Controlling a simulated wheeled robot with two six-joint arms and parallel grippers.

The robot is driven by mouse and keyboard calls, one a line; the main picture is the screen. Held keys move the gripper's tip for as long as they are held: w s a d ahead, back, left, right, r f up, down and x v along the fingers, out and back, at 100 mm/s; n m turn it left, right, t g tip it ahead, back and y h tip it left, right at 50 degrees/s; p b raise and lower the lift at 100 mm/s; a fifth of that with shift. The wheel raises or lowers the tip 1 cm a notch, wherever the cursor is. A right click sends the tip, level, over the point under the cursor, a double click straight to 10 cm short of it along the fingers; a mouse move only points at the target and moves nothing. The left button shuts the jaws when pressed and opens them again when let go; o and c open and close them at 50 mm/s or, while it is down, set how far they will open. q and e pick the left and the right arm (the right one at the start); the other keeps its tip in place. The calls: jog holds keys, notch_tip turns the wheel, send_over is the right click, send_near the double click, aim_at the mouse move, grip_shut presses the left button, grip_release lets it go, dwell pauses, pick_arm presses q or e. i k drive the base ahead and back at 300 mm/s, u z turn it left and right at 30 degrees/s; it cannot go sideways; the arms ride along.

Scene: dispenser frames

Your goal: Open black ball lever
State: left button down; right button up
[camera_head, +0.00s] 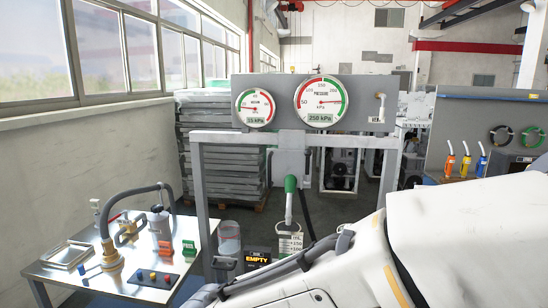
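A grey metal dispenser frame (198,170) stands in the middle, with a panel (284,90) bearing two round gauges. Below the panel is a pale box (291,160) with narrow dark parts at both sides. I cannot tell whether either is the black ball lever. A green-handled nozzle (290,184) hangs under the box, above a pale container (290,243) with level marks. A large white body, seemingly part of my arm, fills the lower right and hides what is behind it. I see no fingertips of either gripper, and neither gripper touches the frame visibly.
A metal table (60,252) at lower left holds a hose fitting (110,255), a small control box (153,279) and a tray (68,254). A bucket (229,238) and a black "EMPTY" display (257,259) are near the frame. Coloured bottles (466,162) stand at right.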

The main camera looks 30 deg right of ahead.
aim_at(307, 153)
jog(key=z, duration=0.45)
jog(key=i, duration=0.95)
jog(key=z, duration=0.75)
